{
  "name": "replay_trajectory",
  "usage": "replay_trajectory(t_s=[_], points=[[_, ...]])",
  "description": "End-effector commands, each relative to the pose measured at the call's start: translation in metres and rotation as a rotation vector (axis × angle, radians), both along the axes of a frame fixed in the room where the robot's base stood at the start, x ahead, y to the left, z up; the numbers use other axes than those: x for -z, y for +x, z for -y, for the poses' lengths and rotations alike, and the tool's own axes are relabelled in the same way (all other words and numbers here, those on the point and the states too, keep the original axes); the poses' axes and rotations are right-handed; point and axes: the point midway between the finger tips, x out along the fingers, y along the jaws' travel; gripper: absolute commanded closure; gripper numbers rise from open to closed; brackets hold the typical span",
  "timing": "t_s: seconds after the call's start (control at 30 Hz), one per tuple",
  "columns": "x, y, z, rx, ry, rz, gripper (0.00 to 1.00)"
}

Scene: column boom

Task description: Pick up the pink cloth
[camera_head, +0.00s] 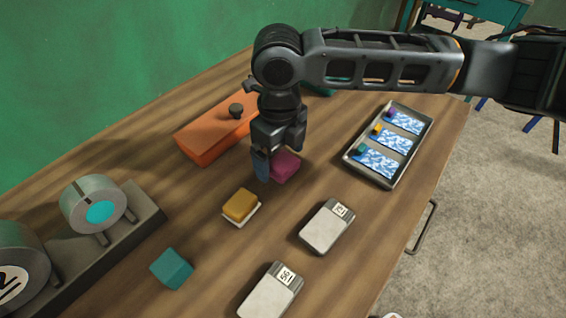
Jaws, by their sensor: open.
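The pink cloth (287,167) is a small, thick folded block in the middle of the wooden table. My gripper (277,160) points down at it and is open. One finger shows at the cloth's left side; the other is mostly hidden behind the gripper body and the cloth. The gripper body covers the cloth's far part. I cannot tell whether the fingers touch the cloth.
A yellow block on a white base (241,206) and a teal block (172,268) lie nearer. An orange box with a dark knob (205,140) stands behind left. Two grey-white labelled blocks (327,227) lie to the right front. A metal tray (347,157) holds patterned cards.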

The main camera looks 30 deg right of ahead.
Motion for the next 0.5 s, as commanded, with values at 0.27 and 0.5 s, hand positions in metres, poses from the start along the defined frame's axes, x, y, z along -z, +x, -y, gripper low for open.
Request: replay_trajectory(t_s=[0.27, 0.5], points=[[-0.0003, -0.0001, -0.0001, 0.000, 0.000, 0.000, 0.27], [-0.0004, -0.0001, -0.0001, 0.000, 0.000, 0.000, 0.50]])
